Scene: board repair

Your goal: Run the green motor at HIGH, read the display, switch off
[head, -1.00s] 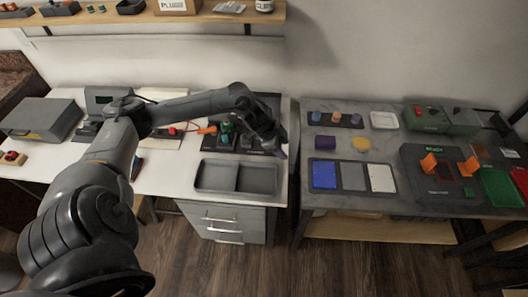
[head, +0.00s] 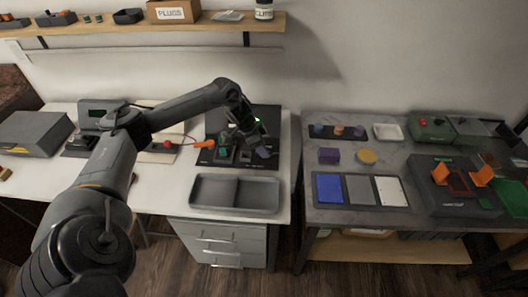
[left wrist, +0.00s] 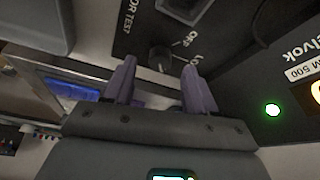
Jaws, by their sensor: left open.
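My left gripper (head: 264,152) is over the right part of the black motor test panel (head: 206,160). Its purple fingers are open and apart in the left wrist view (left wrist: 162,88). A black knob (left wrist: 160,58) shows between and just beyond the fingertips, near the labels OFF and LO. Contact with it cannot be told. The green motor (head: 223,153) appears to sit on the panel's left part, partly hidden by my arm. A dark upright unit marked "M 500" has a lit green lamp (left wrist: 272,110) and an orange part cut off at the edge. No display reading is legible.
A grey two-part tray (head: 236,208) lies in front of the panel. A grey box with a dark screen (head: 100,113) stands farther left. A second bench (head: 300,200) is at the right, across a gap.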

